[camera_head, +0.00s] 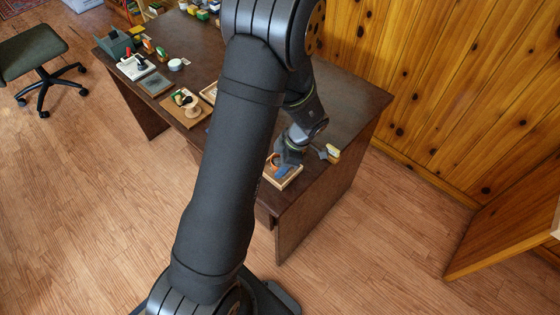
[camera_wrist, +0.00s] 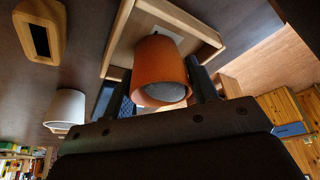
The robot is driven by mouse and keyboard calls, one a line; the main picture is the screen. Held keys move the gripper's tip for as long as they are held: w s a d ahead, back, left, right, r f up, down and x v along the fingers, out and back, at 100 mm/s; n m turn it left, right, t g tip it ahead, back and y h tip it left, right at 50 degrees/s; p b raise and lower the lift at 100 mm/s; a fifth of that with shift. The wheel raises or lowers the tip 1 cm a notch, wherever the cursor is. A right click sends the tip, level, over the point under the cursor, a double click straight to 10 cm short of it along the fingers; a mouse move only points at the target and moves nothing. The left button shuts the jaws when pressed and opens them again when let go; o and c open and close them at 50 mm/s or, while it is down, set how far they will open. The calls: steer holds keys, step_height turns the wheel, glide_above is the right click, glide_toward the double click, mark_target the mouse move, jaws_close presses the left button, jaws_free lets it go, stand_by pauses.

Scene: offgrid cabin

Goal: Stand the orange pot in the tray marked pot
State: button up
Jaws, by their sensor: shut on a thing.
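The orange pot (camera_wrist: 160,70) is between the two fingers of my gripper (camera_wrist: 163,88) in the wrist view, and the gripper is shut on it. In the head view only a small orange part of the pot (camera_head: 271,161) shows beside my gripper (camera_head: 287,155). A light wooden tray (camera_wrist: 122,32) with a white label lies behind the pot in the wrist view; the label's marking cannot be read. In the head view the tray (camera_head: 286,183) is at the desk's near right end, under my gripper. Whether the pot touches the tray floor cannot be told.
A white cup (camera_wrist: 66,108) and a wooden block with a dark inset (camera_wrist: 39,38) are near the tray in the wrist view. A small yellowish object (camera_head: 333,153) stands right of my gripper. Several items crowd the desk's far left; the desk's back right (camera_head: 350,100) is clear.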

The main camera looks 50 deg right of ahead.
steer(key=o, duration=0.7)
steer(key=shift+o, duration=0.2)
steer(key=v, duration=1.2)
steer(key=shift+r, duration=0.15)
steer(key=x, duration=1.2)
steer(key=shift+r, duration=1.65)
